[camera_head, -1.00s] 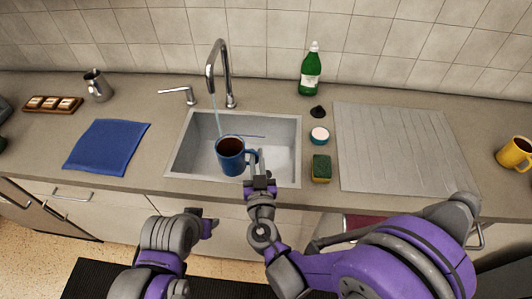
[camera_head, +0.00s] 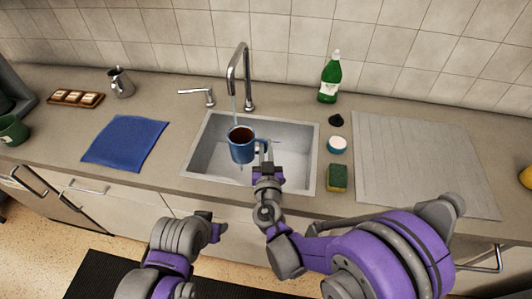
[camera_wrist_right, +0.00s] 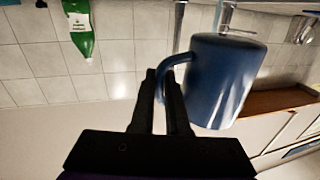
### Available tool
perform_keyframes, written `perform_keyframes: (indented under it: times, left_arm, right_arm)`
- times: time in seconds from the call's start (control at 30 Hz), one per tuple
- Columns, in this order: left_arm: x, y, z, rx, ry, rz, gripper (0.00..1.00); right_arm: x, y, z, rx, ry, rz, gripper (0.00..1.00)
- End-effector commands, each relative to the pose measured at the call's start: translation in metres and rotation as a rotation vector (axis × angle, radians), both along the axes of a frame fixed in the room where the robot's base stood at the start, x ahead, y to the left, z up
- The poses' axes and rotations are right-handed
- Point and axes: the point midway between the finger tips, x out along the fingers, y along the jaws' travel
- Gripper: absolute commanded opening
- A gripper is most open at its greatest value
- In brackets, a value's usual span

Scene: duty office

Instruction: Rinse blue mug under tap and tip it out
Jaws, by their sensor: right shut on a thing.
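The blue mug (camera_head: 242,152) is held roughly upright over the sink (camera_head: 208,150), with dark brown liquid or residue inside. A thin stream from the tap (camera_head: 242,72) comes down to the mug's back rim area. A faint pale streak shows just below the mug. My right gripper (camera_head: 263,158) is shut on the mug's handle, at the mug's right side. In the right wrist view the mug (camera_wrist_right: 226,80) is right of the fingers (camera_wrist_right: 163,88), which grip its handle. My left gripper (camera_head: 214,226) is low in front of the counter, away from the mug; its fingers are unclear.
Right of the sink are a sponge (camera_head: 338,179), a white-and-teal pot (camera_head: 337,144), a dark stopper (camera_head: 336,120), a green bottle (camera_head: 329,80) and a ribbed drainboard (camera_head: 420,165). Left are a tap lever (camera_head: 203,94), blue cloth (camera_head: 125,143), metal jug (camera_head: 121,83) and green mug (camera_head: 13,130).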

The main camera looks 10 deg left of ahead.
Motion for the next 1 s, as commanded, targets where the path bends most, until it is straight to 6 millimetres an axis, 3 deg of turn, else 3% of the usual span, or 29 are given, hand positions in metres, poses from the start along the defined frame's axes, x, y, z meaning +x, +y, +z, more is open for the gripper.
perform_keyframes:
  times: [0.23, 1.0]
  left_arm:
    - [-0.002, 0.0, -0.004, 0.0, 0.003, 0.0, 0.5]
    - [0.013, 0.0, 0.026, 0.0, -0.025, 0.0, 0.5]
  right_arm:
    - [0.025, 0.004, -0.006, 0.001, 0.0, -0.002, 0.0]
    - [0.089, 0.039, -0.003, 0.0, -0.001, 0.001, 0.0]
